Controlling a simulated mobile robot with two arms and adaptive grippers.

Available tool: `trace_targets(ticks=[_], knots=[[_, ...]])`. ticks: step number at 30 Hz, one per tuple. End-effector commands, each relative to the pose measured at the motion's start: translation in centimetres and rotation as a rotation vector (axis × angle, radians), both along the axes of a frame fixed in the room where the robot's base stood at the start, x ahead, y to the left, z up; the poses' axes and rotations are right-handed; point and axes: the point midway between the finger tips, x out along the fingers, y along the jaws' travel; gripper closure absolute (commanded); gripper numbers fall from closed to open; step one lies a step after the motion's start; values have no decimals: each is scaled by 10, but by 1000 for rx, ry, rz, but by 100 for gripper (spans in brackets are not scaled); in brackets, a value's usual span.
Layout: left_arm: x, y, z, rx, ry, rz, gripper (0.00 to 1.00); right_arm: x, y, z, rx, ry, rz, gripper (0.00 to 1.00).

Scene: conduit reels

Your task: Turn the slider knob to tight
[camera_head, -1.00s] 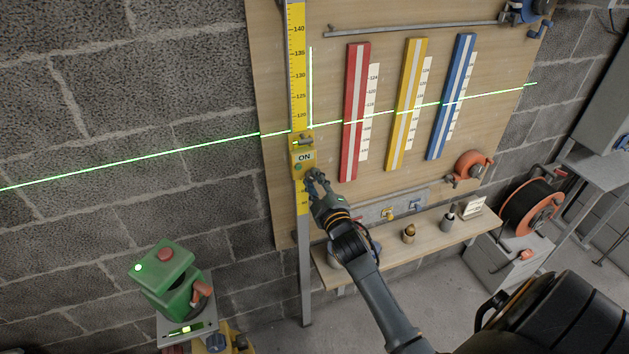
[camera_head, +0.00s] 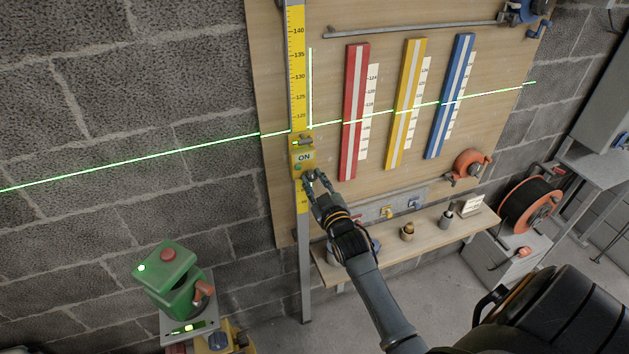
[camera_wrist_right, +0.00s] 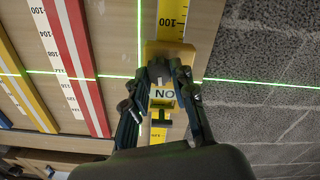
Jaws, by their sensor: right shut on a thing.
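My right gripper (camera_head: 311,178) is at the slider's lower right edge. In the right wrist view its two fingers (camera_wrist_right: 163,72) come together over the slider, shut on what looks like the small slider knob, mostly hidden between the fingertips. The knob's turn setting cannot be read. My left gripper is not in view.
Red (camera_head: 354,110), yellow (camera_head: 406,105) and blue (camera_head: 451,95) strips hang on the board right of the rail. A wooden shelf (camera_head: 400,250) with small items is below. A green laser device (camera_head: 167,270) stands lower left; its green line crosses the board.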

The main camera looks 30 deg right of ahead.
Motion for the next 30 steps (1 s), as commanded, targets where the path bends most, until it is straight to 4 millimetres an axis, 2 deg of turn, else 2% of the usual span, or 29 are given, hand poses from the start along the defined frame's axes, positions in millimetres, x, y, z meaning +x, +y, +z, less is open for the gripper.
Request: trace_targets(ticks=[13,14,16,17,26,30], knots=[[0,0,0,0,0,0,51,0,0,1,7,-4,0,100],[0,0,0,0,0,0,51,0,0,1,7,-3,-1,69],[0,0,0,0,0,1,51,0,0,1,7,-3,-1,54],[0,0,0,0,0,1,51,0,0,1,7,-3,-1,52],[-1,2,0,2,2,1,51,-1,0,0,7,-2,0,52],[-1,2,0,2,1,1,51,-13,3,-1,7,0,1,52]])
